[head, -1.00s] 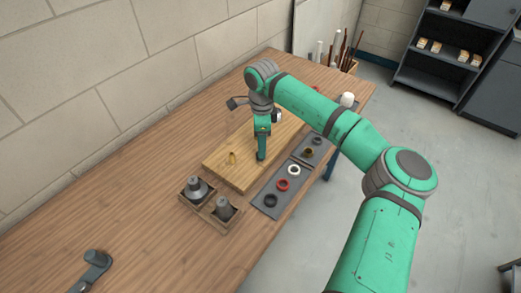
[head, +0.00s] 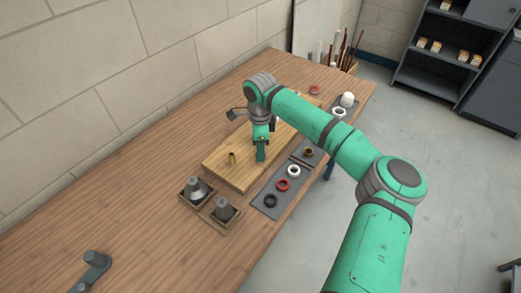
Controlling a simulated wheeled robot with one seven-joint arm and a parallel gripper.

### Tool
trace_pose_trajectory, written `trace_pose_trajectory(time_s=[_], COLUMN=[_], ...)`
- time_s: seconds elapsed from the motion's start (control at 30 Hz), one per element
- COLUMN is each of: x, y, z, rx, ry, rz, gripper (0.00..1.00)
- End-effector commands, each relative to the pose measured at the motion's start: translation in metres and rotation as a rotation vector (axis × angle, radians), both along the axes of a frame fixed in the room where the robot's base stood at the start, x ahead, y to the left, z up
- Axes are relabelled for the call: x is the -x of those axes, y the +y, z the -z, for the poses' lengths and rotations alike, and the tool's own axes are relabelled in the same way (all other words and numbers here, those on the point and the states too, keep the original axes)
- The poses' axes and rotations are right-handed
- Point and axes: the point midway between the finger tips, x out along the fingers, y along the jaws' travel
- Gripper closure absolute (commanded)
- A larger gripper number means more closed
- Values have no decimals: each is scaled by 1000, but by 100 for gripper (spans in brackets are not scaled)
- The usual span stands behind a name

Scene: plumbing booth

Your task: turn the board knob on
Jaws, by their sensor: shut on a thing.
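The wooden board (head: 228,172) lies on the workbench, with a small brass fitting (head: 232,158) standing on its near left part. My gripper (head: 261,158) points down over the right edge of the board, to the right of the brass fitting and apart from it. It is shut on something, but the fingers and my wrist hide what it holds. The board knob cannot be made out; it may be hidden behind my gripper.
A dark mat (head: 262,207) beside the board holds several rings, among them a red ring (head: 282,184) and a white ring (head: 294,170). Wooden boxes (head: 208,219) with grey metal parts stand at the board's near end.

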Motion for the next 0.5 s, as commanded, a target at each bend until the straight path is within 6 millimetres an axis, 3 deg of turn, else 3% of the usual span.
trace_pose_trajectory(time_s=[0.27, 0.5], x=[0, 0], y=[0, 0], z=[-1, -1], rx=[0, 0], ry=[-1, -1], rz=[66, 232], gripper=[97, 97])
